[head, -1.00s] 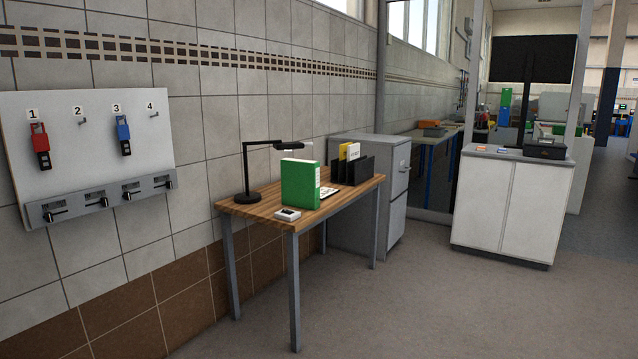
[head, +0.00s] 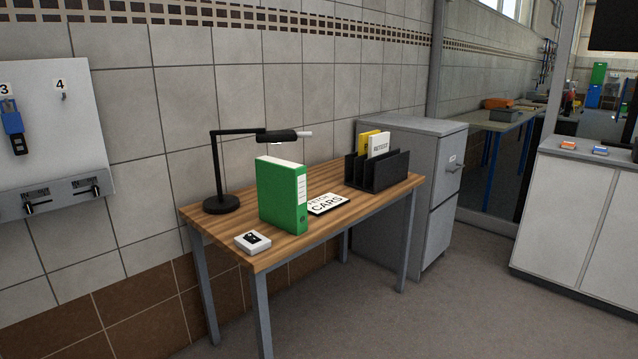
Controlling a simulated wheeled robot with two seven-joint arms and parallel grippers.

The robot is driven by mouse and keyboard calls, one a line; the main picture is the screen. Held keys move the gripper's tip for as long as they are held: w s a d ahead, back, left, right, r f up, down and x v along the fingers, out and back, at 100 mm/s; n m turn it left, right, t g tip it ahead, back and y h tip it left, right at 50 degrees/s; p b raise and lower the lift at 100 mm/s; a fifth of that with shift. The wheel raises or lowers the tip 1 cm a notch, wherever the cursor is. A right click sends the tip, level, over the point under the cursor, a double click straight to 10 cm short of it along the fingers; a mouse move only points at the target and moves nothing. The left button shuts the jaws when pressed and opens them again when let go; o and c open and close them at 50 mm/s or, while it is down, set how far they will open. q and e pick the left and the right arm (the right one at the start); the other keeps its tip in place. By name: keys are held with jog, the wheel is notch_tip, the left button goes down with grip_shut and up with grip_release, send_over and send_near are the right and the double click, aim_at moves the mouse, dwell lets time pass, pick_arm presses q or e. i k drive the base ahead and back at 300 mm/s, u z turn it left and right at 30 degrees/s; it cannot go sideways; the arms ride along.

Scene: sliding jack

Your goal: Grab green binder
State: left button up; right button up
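The green binder (head: 281,194) stands upright on the wooden table (head: 330,220), near its front left part. Its spine with a white label faces right. Neither of my grippers shows in the head view, and nothing is holding the binder.
A grey cabinet (head: 436,200) stands right of the table. Floor in front is clear.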

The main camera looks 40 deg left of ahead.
aim_at(282, 185)
jog(key=u, duration=0.75)
jog(key=i, duration=1.35)
jog(key=u, duration=1.15)
